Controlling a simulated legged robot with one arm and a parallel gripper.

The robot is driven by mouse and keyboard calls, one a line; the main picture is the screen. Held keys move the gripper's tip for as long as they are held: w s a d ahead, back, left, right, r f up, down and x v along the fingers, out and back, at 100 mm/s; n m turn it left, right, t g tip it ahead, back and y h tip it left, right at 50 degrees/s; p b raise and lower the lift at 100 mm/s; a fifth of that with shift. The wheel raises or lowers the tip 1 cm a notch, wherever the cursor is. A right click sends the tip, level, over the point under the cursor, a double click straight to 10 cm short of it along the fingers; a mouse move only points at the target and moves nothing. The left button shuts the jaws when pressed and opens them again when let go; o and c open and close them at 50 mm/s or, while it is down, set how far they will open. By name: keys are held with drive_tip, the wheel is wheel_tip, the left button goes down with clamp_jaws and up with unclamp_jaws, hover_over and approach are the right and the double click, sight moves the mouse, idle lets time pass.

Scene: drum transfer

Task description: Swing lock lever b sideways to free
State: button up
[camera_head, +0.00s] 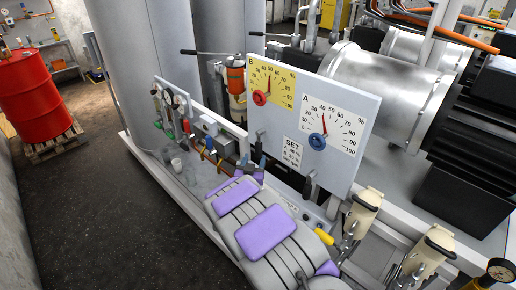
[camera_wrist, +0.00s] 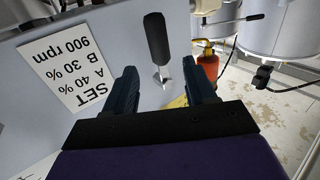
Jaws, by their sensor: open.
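In the wrist view, one lock lever (camera_wrist: 157,38) shows on the light grey panel, with a black handle and a short metal stem. It sits beside the upside-down SET card, on the B dial's side, which fits lever b. My gripper (camera_wrist: 162,86) is open, with its two dark blue fingers on either side of the lever's stem line. The handle lies past the fingertips in the picture; I see no contact. In the head view, the panel (camera_head: 367,110) carries a yellow B dial (camera_head: 276,88) and a white A dial (camera_head: 331,124). A second black lever (camera_head: 308,187) hangs below the A dial.
My purple-padded arm reaches along the skid's front side. An orange-and-cream cylinder (camera_head: 236,82) stands behind the panel; small gauges and valves (camera_head: 172,102) lie to its left. A red drum (camera_head: 34,92) stands on a pallet at far left. The dark floor between is clear.

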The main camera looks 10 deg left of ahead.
sight(258, 149)
drive_tip(key=w, duration=0.5)
drive_tip(key=w+b, duration=0.1)
drive_tip(key=w, duration=0.2)
drive_tip(key=shift+w+d, duration=0.3)
drive_tip(key=shift+w, duration=0.05)
clamp_jaws()
